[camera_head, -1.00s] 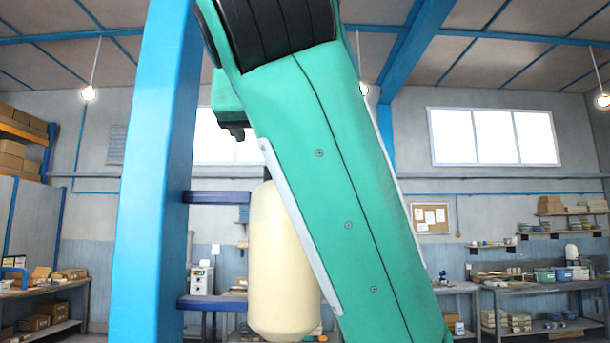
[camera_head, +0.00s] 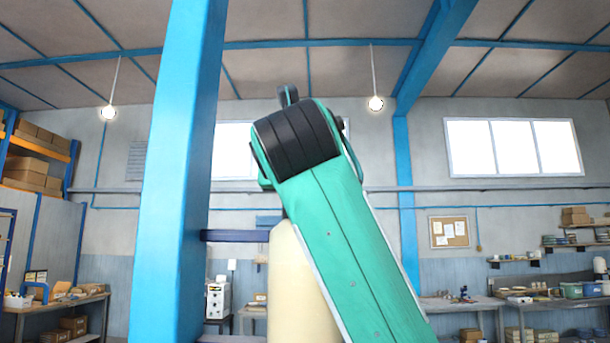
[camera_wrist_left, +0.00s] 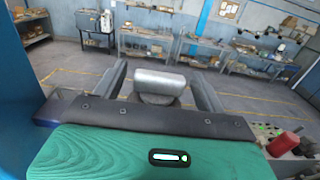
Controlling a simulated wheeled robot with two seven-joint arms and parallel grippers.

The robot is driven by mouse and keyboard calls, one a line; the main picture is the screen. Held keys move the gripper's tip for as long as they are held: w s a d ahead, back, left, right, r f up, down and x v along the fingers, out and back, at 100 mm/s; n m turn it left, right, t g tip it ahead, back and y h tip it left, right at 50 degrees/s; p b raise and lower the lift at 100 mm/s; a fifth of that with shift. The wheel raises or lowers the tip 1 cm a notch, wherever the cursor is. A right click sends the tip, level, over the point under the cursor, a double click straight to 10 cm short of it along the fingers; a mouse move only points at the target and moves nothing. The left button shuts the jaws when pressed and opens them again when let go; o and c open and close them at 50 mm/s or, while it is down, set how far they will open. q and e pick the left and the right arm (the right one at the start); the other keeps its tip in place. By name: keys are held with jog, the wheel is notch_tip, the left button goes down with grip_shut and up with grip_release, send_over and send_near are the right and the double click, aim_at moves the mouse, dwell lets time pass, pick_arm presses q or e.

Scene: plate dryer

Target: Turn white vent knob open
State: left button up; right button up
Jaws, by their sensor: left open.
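In the left wrist view my left gripper (camera_wrist_left: 158,72) is open, one dark finger on each side of a short silvery-white cylinder (camera_wrist_left: 160,79). The cylinder lies crosswise on a grey round base and may be the white vent knob. I cannot tell whether the fingers touch it. No vent knob can be made out in the head view. There, a green and black arm link of mine (camera_head: 335,215) fills the middle and hides what is behind it. Neither gripper shows in the head view.
A blue upright column (camera_head: 180,160) stands left of my arm link, with a cream cylinder (camera_head: 298,280) partly behind the link. A red cylindrical part (camera_wrist_left: 284,145) is at the lower right of the wrist view. Workbenches (camera_wrist_left: 147,38) stand far back across open floor.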

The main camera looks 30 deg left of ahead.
pick_arm(q)
jog(key=shift+w+a, duration=0.2)
jog(key=shift+w, duration=0.05)
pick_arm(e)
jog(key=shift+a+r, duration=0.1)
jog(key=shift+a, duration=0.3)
pick_arm(q)
jog(key=c, duration=1)
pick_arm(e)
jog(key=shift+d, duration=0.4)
